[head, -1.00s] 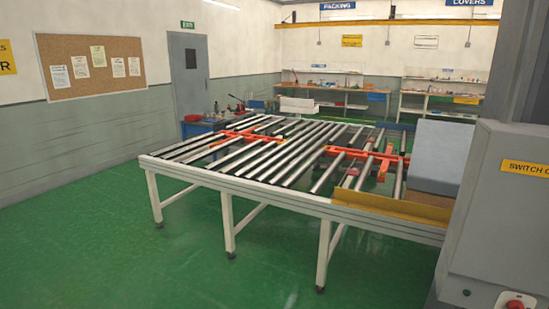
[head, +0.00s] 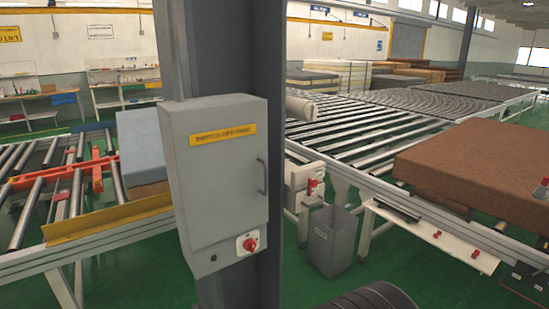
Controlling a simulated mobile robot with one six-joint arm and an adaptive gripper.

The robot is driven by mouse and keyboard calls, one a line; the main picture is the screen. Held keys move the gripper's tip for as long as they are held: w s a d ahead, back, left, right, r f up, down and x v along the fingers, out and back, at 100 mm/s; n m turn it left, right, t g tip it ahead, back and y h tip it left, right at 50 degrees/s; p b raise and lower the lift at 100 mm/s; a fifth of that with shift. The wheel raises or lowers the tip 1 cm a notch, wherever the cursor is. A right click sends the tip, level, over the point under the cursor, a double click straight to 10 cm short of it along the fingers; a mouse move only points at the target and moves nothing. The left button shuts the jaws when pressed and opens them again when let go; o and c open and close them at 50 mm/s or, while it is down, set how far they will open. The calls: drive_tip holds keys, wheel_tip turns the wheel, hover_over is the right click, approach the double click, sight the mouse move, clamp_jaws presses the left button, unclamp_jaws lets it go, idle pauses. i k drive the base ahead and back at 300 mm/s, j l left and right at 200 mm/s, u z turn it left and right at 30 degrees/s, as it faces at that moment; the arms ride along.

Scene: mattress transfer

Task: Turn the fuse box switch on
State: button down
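A grey fuse box (head: 215,190) is mounted on a dark steel column in the middle of the head view. Its door is shut, with a handle on the right side and a yellow label (head: 222,134) near the top. A red rotary switch (head: 250,244) sits on a pale plate at the box's lower right corner. I cannot read the switch's position. My gripper is not in view. A dark ribbed rounded part at the bottom edge may be mine.
A roller conveyor with orange parts (head: 85,170) stands left of the column. Right of it are a grey bin (head: 331,240), a small box with a red switch (head: 308,188), and a conveyor with a brown mattress (head: 480,165). Green floor (head: 140,270) shows in front.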

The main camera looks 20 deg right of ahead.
sight(249, 245)
drive_tip(key=i+j+z, duration=0.1)
drive_tip(key=k+l+u, duration=0.1)
drive_tip(key=u, duration=1.3)
drive_tip(key=z, duration=1.6)
drive_tip(key=i+j+u, duration=0.5)
drive_tip(key=i+j, duration=0.1)
drive_tip(key=j, duration=0.15)
